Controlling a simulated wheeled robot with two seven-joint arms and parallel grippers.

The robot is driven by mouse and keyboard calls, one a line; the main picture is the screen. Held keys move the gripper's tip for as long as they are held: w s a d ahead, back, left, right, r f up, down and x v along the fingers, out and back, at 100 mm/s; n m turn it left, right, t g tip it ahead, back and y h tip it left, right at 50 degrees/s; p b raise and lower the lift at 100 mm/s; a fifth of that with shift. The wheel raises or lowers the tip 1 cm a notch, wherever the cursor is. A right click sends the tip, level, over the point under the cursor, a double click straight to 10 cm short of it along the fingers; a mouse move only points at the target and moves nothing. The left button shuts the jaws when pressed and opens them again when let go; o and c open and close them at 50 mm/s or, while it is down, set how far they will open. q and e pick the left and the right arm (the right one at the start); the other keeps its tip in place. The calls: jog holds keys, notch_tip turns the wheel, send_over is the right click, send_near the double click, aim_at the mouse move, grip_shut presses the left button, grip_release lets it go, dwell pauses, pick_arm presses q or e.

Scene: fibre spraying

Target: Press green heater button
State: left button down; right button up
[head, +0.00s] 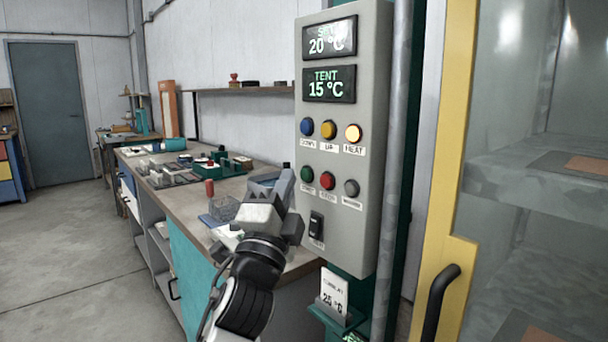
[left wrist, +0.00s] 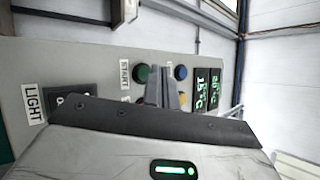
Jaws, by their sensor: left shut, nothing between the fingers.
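The grey heater control panel (head: 343,140) is at the centre right of the head view. Its green button (head: 307,174) is the left one in the lower button row. In the left wrist view the green button (left wrist: 141,74) sits beside a START label. My left gripper (head: 285,180) is shut and empty, with its fingertips just left of the green button in the head view. In the left wrist view its fingers (left wrist: 163,84) overlap the panel between the green and blue buttons. I cannot tell if they touch the panel. My right gripper is not in view.
The displays read 20 °C (head: 330,38) and TENT 15 °C (head: 329,84). Blue (head: 307,127), yellow (head: 328,129), lit HEAT (head: 353,132), red (head: 327,181) and grey (head: 351,188) buttons are close by. A black switch (head: 316,224) is below. A cluttered workbench (head: 190,192) stands left.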

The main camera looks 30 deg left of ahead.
pick_arm(q)
jog(key=s, duration=0.1)
jog(key=s+a, duration=0.1)
jog(key=s, duration=0.1)
jog(key=s+a, duration=0.1)
jog(key=shift+s+p, duration=0.25)
jog(key=shift+p, duration=0.15)
jog(key=shift+d, duration=0.1)
dwell(0.4)
jog(key=s+d+f+n+g+h, duration=0.1)
jog(key=d+f+n+g+h, duration=0.25)
jog(key=f, duration=0.95)
jog(key=s+d+f+n+g+h, duration=0.15)
jog(key=d+f+g, duration=0.25)
jog(key=f, duration=0.9)
jog(key=s+d+f+n+g+h, duration=0.1)
jog(key=s+d+f+n+g, duration=0.1)
jog(key=s+f, duration=0.4)
jog(key=s+d+f+n+g+h, duration=0.2)
jog(key=s+d+f+n, duration=0.3)
jog(key=f, duration=0.5)
jog(key=shift+s+d+g, duration=0.6)
jog(key=shift+s+g, duration=0.25)
jog(key=shift+s, duration=0.4)
jog(key=shift+f, duration=0.1)
